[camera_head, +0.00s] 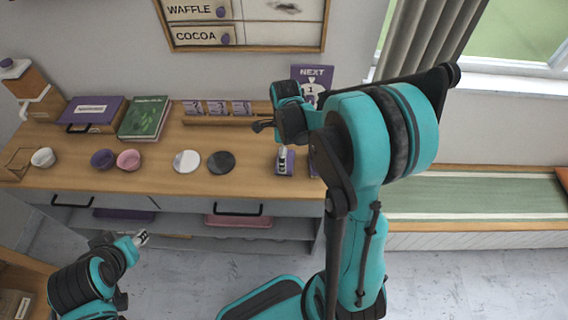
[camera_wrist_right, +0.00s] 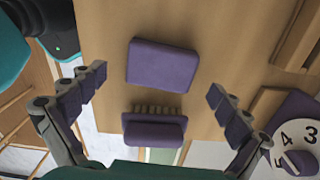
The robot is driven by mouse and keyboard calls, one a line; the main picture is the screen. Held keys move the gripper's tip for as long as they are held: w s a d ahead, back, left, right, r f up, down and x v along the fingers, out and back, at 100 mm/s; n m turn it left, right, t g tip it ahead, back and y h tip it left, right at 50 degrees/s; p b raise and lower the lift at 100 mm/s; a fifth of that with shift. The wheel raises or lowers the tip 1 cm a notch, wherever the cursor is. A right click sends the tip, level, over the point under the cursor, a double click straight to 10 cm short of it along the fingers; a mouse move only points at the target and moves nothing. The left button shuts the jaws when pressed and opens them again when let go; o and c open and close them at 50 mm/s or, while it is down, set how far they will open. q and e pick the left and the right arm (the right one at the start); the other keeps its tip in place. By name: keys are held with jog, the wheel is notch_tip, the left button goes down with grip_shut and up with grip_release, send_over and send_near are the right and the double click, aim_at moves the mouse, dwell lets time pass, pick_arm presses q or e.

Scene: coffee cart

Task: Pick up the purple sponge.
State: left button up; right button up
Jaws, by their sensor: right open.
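The purple sponge (camera_wrist_right: 162,65) is a plain rounded block lying flat on the wooden counter in the right wrist view. In the head view it is partly covered by my right gripper (camera_head: 283,155), and its purple surface (camera_head: 284,171) shows around the fingers. In the wrist view my right gripper (camera_wrist_right: 157,82) is open and empty, its two fingers spread wide on either side of the sponge's near side. I cannot tell the exact height above it. My left gripper (camera_head: 142,238) is low at the left, away from the counter; its finger gap is too small to judge.
A purple brush (camera_wrist_right: 153,130) with bristles lies beside the sponge near the counter's end. A purple NEXT sign (camera_head: 312,75) with a number dial (camera_wrist_right: 290,135) stands behind. Dark and white discs (camera_head: 220,162) lie left of the sponge. A green-topped bench (camera_head: 475,195) is at right.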

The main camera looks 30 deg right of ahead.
notch_tip(320, 180, down, 4)
jog(key=shift+w+r+b, duration=0.1)
jog(key=shift+r+b, duration=0.1)
jog(key=shift+b, duration=0.35)
jog(key=shift+r, duration=0.1)
jog(key=c, duration=1)
jog(key=shift+r+p, duration=0.4)
jog(key=shift+r, duration=0.3)
notch_tip(320, 180, up, 3)
jog(key=shift+r+p, duration=0.2)
jog(key=shift+p, duration=0.6)
jog(key=s+d+r+p, duration=0.3)
jog(key=s+d+r, duration=0.3)
jog(key=s, duration=0.3)
jog(key=shift+s+d, duration=0.35)
